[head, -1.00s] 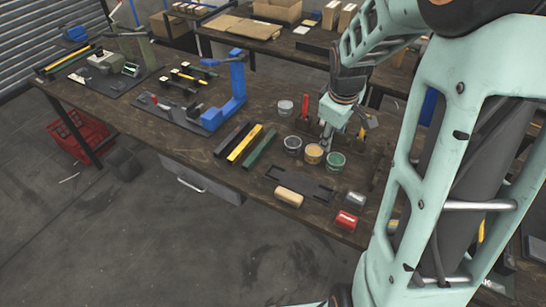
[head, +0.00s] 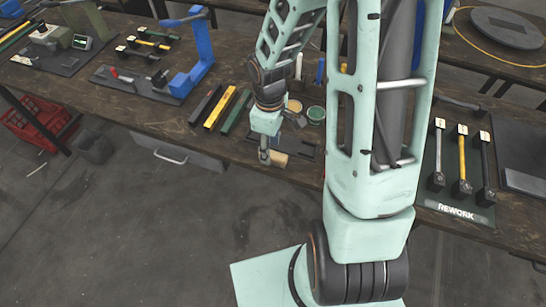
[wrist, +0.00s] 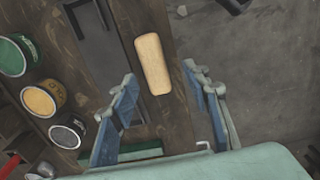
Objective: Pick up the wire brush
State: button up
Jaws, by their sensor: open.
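A tan block with rounded ends (head: 279,160), which I take to be the wire brush, lies on the dark wooden bench near its front edge. No bristles show. My gripper (head: 264,158) points down at its left side in the head view and hides part of it. In the wrist view the brush (wrist: 153,62) lies between and beyond the two spread fingers of my gripper (wrist: 160,75). The fingers are open and empty. I cannot tell their height above the brush.
A dark flat tray (wrist: 95,45) lies beside the brush. Several round tins, such as a green one (wrist: 14,56) and a yellow one (wrist: 40,101), stand close by. Black, yellow (head: 219,107) and green bars lie left of my gripper. The bench edge drops to open floor.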

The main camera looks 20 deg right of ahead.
aim_at(273, 154)
jog(key=f, duration=0.3)
jog(key=shift+d+f, duration=0.3)
jog(key=shift+d, duration=0.1)
jog(key=shift+f, duration=0.5)
jog(key=shift+f, duration=0.25)
grip_shut()
